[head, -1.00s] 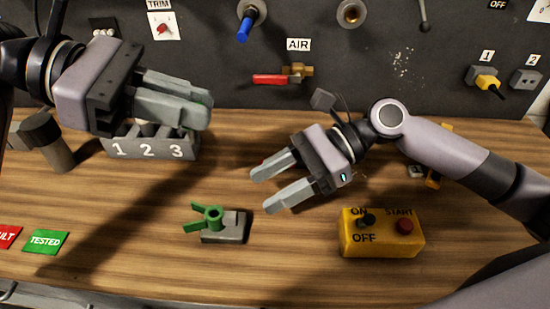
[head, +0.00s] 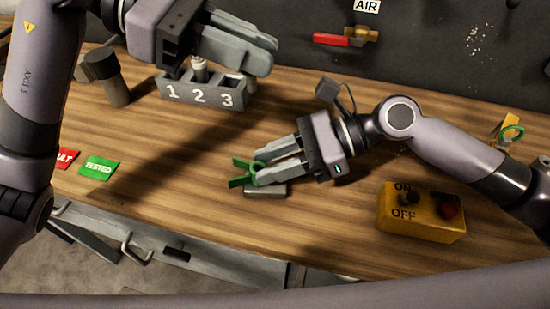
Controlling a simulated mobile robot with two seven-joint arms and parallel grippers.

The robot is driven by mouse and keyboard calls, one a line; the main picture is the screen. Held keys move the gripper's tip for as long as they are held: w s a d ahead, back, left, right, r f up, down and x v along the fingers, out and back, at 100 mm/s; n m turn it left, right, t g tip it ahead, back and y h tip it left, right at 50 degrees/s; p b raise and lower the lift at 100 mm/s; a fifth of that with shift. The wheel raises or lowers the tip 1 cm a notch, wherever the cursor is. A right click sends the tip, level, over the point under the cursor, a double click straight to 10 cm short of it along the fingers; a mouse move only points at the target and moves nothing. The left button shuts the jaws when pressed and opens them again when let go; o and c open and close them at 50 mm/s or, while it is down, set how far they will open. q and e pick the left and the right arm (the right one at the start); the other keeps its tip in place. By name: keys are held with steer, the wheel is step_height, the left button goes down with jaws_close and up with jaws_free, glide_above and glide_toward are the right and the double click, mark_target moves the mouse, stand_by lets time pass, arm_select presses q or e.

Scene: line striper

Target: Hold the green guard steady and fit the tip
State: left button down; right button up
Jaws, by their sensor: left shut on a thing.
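The green guard (head: 240,181) sits on a small grey block (head: 265,191) on the bench, with its ring and arms showing. My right gripper (head: 258,169) is at the guard, its two fingers apart with the guard's ring at the fingertips. I cannot tell whether the fingers touch it. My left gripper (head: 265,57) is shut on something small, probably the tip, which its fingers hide. It is above the grey tray (head: 197,97) numbered 1, 2, 3. A pale tip (head: 200,69) stands in slot 2. Slot 3 looks empty. Slot 1 is partly hidden.
A yellow control box (head: 421,226) stands to the right of my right gripper. A dark cylinder tool (head: 108,80) is at the back left. Green (head: 99,168) and red (head: 67,160) labels lie near the front edge. The bench between the tray and the guard is clear.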

arm_select(q)
step_height(320, 180, down, 13)
steer(key=n+t, duration=0.1)
steer(key=n, duration=0.1)
steer(key=shift+s+r+n+h, duration=0.15)
steer(key=shift+s+n+h, duration=0.1)
steer(key=shift+n+h, duration=0.15)
stand_by(0.5)
steer(key=shift+f, duration=1.4)
stand_by(2.6)
steer(key=shift+f, duration=0.55)
stand_by(0.4)
steer(key=shift+w+r, duration=0.1)
steer(key=shift+r, duration=0.5)
stand_by(0.4)
stand_by(0.4)
